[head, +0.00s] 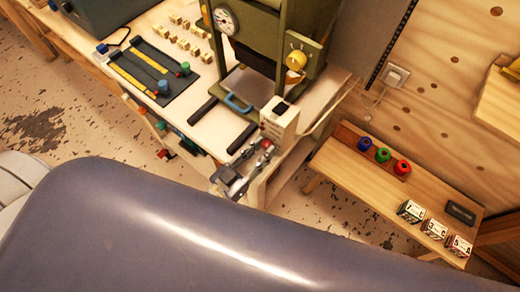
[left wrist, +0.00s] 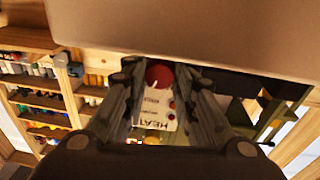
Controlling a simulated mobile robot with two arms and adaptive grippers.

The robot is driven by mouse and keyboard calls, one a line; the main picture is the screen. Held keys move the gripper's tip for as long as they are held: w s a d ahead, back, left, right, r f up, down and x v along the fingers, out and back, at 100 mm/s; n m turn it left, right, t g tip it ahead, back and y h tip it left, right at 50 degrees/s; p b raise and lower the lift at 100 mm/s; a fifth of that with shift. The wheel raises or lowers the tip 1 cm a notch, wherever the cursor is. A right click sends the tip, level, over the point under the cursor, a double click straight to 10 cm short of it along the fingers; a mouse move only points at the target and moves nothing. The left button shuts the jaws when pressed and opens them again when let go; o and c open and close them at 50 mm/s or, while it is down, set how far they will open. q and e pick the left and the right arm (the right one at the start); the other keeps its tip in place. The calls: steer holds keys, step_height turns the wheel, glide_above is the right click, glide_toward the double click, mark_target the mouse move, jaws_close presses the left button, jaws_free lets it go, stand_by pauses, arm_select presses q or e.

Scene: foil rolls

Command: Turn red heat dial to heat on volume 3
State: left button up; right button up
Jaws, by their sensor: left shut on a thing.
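The red heat dial (left wrist: 159,77) is a round red knob with a white pointer line, at the top of a cream panel (left wrist: 151,108) lettered HEAT in the left wrist view. In the head view the cream heat box (head: 281,122) stands at the bench's front corner. My left gripper (head: 264,152) reaches its front side. In the left wrist view its two fingers stand either side of the dial, shut on it. The dial's number marks are too small to read, and the gripper largely hides the dial in the head view. My right gripper is not in view.
A green press (head: 275,40) with a gauge and yellow knob stands behind the box. A blue-handled tray (head: 238,103) lies at its foot. A low wooden bench (head: 350,180) on the right holds coloured rolls and lettered blocks. A large dark rounded surface (head: 200,230) fills the foreground.

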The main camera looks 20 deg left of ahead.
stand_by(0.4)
arm_select(q)
steer(key=o, duration=1.1)
steer(key=shift+w, duration=0.15)
steer(key=v, duration=1.2)
